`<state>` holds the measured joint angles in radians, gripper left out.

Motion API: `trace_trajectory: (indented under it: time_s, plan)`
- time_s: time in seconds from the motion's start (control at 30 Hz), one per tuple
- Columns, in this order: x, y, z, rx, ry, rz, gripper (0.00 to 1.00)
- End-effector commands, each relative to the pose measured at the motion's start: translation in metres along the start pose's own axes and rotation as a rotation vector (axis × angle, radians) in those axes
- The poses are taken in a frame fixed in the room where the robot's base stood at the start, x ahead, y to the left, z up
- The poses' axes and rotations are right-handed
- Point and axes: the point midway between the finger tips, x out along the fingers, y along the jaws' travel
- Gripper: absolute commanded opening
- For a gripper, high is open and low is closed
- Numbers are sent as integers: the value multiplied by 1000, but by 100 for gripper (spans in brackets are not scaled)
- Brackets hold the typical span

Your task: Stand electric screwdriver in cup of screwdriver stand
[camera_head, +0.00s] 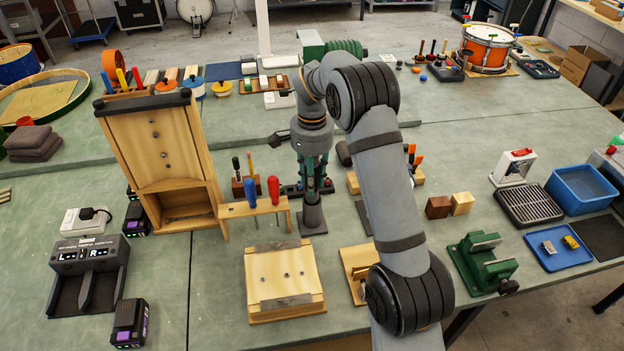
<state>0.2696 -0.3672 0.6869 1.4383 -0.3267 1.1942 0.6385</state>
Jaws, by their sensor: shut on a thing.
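My gripper (313,178) points straight down near the middle of the bench, its dark-green fingers close together. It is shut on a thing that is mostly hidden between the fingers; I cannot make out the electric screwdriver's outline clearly. Directly below the fingertips a dark grey upright piece (312,217) with a wider foot stands on the bench, and it looks like the screwdriver stand. Its cup opening is hidden by the fingers. I cannot tell whether the held thing is inside the cup, touching it or above it.
A wooden rack with red and blue screwdrivers (273,190) stands close on the left, with a wooden block (285,280) in front. A tall wooden case (162,150) is farther left. A green vise (482,262) and small wooden cubes (438,207) are on the right.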

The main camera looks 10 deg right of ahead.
Motion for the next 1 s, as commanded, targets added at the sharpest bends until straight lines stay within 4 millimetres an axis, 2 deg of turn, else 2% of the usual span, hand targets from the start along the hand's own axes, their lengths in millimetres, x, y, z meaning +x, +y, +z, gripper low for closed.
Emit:
trace_trajectory:
  time_s: [0.7, 1.0]
  plan:
    - [38, 0, 0, 1, 0, -1, 0]
    - [40, 0, 0, 1, 0, -1, 0]
